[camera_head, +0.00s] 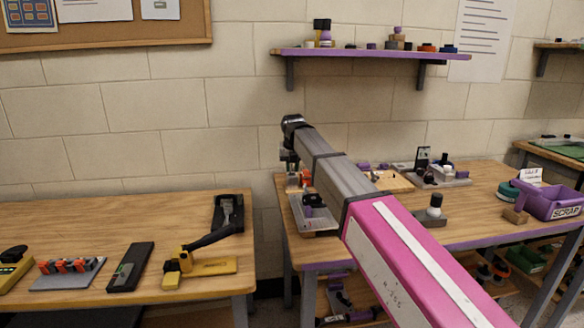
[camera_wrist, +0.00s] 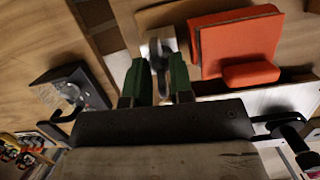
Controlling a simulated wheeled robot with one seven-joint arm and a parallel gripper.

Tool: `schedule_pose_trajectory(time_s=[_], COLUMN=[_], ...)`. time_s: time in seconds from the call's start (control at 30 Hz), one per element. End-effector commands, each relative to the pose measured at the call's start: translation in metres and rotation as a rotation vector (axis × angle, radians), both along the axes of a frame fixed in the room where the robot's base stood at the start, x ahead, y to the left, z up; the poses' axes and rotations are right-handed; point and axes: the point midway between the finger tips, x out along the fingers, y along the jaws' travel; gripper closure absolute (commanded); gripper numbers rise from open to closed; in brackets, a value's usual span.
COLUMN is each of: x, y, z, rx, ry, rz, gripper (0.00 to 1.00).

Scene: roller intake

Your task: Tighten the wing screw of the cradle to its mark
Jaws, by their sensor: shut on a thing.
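In the wrist view, my gripper (camera_wrist: 158,82) has two green fingers closed on either side of a small grey wing screw (camera_wrist: 158,56), with its shaft or wing between the fingertips. The screw stands against a pale plate, beside an orange block (camera_wrist: 238,42) with a smaller orange piece in front; these appear to belong to the cradle. I cannot make out the mark. In the head view, my gripper (camera_head: 289,158) is at the left back of the right table, over a small orange part (camera_head: 304,178). My arm hides much of that spot, and the screw is not distinguishable there.
The right table (camera_head: 470,210) carries a grey tray (camera_head: 316,222), a dark upright device (camera_head: 422,160), a white-topped knob (camera_head: 435,205) and a purple scrap bin (camera_head: 550,200). The left table (camera_head: 100,225) holds a yellow lever clamp (camera_head: 205,265). A purple-edged shelf (camera_head: 370,54) hangs above.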

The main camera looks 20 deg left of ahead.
Motion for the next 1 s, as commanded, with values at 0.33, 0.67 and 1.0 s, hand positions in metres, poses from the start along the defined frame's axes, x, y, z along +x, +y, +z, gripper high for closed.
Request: schedule_pose_trajectory(time_s=[0.33,0.67,1.0], x=[-0.0004,-0.0001,-0.0004], y=[0.0007,0.0015,0.0013], z=[0.0003,0.0004,0.0005], rx=[0.0,0.0,-0.001], ry=[0.001,0.0,0.0], rz=[-0.196,-0.285,-0.446], gripper=[1.0,1.0,1.0])
